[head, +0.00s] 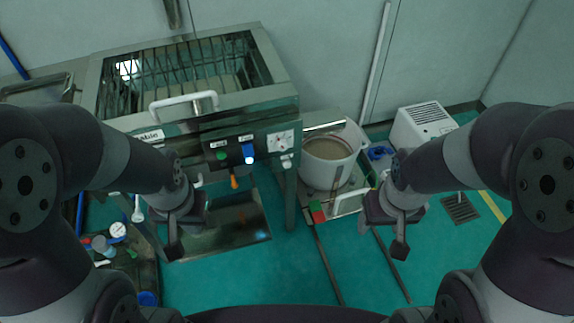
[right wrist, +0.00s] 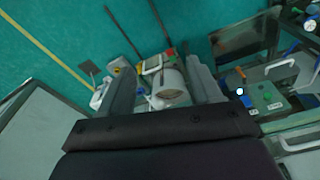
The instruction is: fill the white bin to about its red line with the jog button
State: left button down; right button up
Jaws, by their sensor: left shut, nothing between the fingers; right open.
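The white bin (head: 330,172) stands upright right of the sieve machine (head: 225,105) in the head view, with tan material inside below its rim. I cannot make out its red line. The bin also shows between the fingers in the right wrist view (right wrist: 170,84), apart from them. The control panel has a green button (head: 222,155) and a blue control (head: 248,151); their labels are too small to read, so I cannot tell which is jog. My left gripper (head: 174,246) is shut and empty, in front of the machine, left of the panel. My right gripper (head: 383,232) is open and empty, right of the bin.
A white handle (head: 184,101) sticks out above the panel. A cart handle (head: 350,203) and a red block (head: 318,216) are in front of the bin. A white box unit (head: 424,124) stands at the back right. Green floor (head: 285,270) is open in front.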

grip_shut()
dwell(1.7)
